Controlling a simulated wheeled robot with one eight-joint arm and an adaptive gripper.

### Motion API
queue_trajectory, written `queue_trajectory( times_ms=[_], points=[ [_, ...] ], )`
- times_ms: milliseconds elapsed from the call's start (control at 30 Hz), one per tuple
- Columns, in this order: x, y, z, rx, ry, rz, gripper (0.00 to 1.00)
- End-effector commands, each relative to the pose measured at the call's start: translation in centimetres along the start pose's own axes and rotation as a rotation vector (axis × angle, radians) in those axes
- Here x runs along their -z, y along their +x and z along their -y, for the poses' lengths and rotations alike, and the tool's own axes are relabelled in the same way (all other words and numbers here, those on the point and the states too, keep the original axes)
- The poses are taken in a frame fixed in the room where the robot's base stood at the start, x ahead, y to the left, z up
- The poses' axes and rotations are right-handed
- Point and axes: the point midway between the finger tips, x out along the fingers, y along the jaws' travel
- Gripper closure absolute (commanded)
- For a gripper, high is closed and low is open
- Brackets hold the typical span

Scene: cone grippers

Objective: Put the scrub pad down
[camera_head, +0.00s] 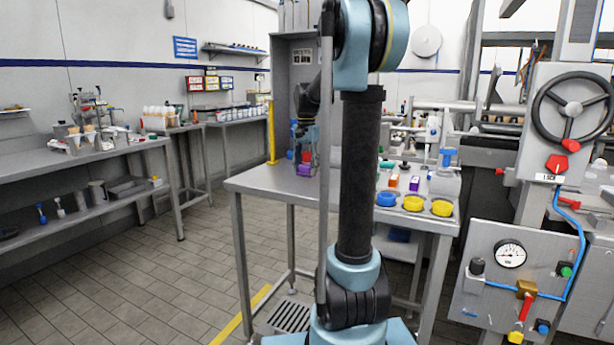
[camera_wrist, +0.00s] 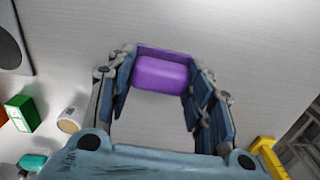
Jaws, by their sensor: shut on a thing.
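The purple scrub pad (camera_wrist: 160,72) is between the two blue-lined fingers of my gripper (camera_wrist: 160,88) in the wrist view. The fingers press on it from both sides. In the head view, the scrub pad (camera_head: 304,170) shows as a small purple patch under my gripper (camera_head: 305,157), low over the left part of the grey metal table (camera_head: 270,183). I cannot tell whether the pad touches the tabletop. My arm hides part of the table's middle.
A yellow post (camera_head: 271,132) stands at the table's left edge. Blue and yellow round containers (camera_head: 413,203) line the front right, with small boxes and bottles behind. In the wrist view, a green box (camera_wrist: 20,112) and a white cylinder (camera_wrist: 72,120) lie left. Bare surface surrounds the pad.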

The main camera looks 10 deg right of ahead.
Motion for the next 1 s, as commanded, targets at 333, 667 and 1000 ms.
queue_trajectory(
  times_ms=[333,667,1000],
  points=[
    [0.0,3.0,-0.1,0.000,0.001,0.000,0.82],
    [0.1,3.0,-0.1,0.000,0.002,0.000,0.25],
    [0.1,3.3,-0.2,0.000,0.003,0.000,0.25]
  ],
)
